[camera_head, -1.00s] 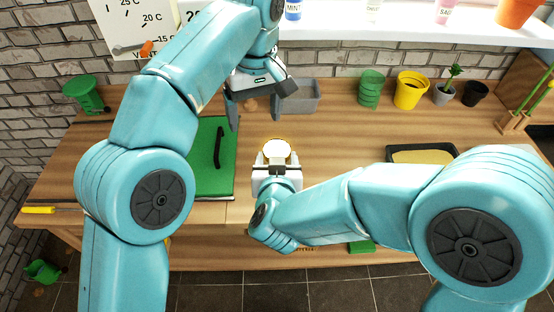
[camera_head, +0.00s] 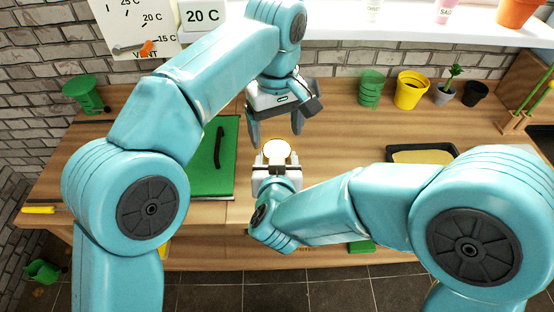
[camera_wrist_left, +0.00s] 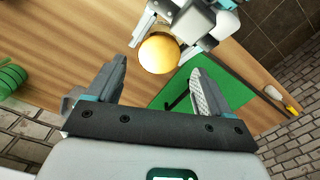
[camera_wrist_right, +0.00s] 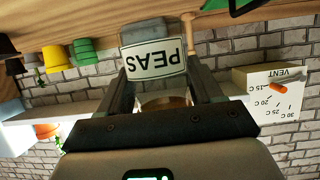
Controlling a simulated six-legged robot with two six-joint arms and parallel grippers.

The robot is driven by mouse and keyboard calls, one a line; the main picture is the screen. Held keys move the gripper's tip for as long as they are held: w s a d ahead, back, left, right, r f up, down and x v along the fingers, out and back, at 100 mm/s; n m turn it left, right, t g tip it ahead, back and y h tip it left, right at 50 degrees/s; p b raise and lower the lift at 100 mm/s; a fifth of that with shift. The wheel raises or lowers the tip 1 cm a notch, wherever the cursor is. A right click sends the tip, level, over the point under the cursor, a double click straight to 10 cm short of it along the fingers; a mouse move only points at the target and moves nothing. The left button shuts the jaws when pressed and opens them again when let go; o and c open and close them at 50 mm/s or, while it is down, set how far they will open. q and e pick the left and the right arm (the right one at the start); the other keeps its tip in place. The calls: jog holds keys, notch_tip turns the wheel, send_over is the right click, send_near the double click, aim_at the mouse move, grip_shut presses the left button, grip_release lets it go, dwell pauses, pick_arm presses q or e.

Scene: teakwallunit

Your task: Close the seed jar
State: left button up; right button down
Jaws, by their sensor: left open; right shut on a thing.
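The seed jar (camera_head: 277,152) stands upright at the front of the worktop, with a round, pale, gold-rimmed top. In the left wrist view its top is a yellow-orange disc (camera_wrist_left: 158,54). I cannot tell whether this is a lid or the open mouth. The jar's PEAS label (camera_wrist_right: 154,59) shows upside down in the right wrist view. My right gripper (camera_head: 276,165) is shut on the jar from the front. My left gripper (camera_head: 276,136) is open, pointing down above and behind the jar, with nothing visible between its fingers (camera_wrist_left: 158,90).
A green board or book (camera_head: 228,160) with a dark handle lies left of the jar. Green pots (camera_head: 371,88), a yellow pot (camera_head: 411,90) and a black tray (camera_head: 450,150) stand to the right. The wood between the jar and these pots is clear.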

aim_at(276, 150)
pick_arm(q)
jog(key=shift+f, duration=2)
jog(key=c, duration=1.1)
jog(key=m, duration=0.6)
jog(key=shift+m, duration=0.3)
jog(key=m, duration=0.6)
jog(key=shift+a, duration=0.1)
jog(key=shift+c, duration=0.2)
jog(key=o, duration=1.2)
jog(key=shift+c, duration=0.2)
